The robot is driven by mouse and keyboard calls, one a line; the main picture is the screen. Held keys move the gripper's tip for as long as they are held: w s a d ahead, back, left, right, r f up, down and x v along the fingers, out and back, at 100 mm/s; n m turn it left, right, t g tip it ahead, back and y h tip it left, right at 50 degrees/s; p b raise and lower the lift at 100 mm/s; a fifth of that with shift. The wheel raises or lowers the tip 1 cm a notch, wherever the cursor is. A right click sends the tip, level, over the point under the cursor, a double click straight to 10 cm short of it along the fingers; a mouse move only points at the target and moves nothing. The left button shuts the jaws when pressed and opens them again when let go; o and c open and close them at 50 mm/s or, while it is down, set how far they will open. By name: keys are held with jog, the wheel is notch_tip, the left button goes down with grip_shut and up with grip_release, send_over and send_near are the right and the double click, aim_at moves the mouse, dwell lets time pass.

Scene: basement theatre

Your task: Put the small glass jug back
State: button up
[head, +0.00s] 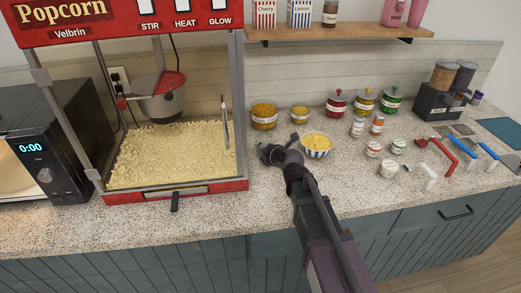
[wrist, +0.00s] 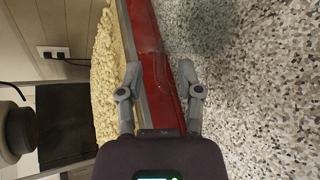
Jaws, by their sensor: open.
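My gripper (head: 267,152) is open over the counter, just right of the popcorn machine's front right corner. In the wrist view my gripper (wrist: 159,75) has its two fingers apart, with the machine's red base edge (wrist: 163,85) showing between them. I cannot clearly make out a small glass jug in either view. A faint, blurred patch on the red base and a dark patch on the counter show ahead of the fingers in the wrist view; I cannot tell what makes them.
The popcorn machine (head: 245,110) stands left of my gripper. A striped bowl of yellow food (head: 317,151) is close on the right. Several jars, including a red-lidded one (head: 336,105), stand behind. A shelf (head: 345,32) hangs above. The front counter (head: 225,215) is clear.

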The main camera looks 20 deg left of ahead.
jog(key=shift+r, duration=0.2)
jog(key=shift+s+d+r+p, duration=0.1)
jog(key=shift+s+d+p, duration=0.1)
jog(key=shift+p, duration=0.15)
jog(key=p+v, duration=0.4)
jog(key=v, duration=0.7)
jog(key=shift+d+p, duration=0.15)
jog(key=shift+p, duration=0.15)
jog(key=shift+r, duration=0.1)
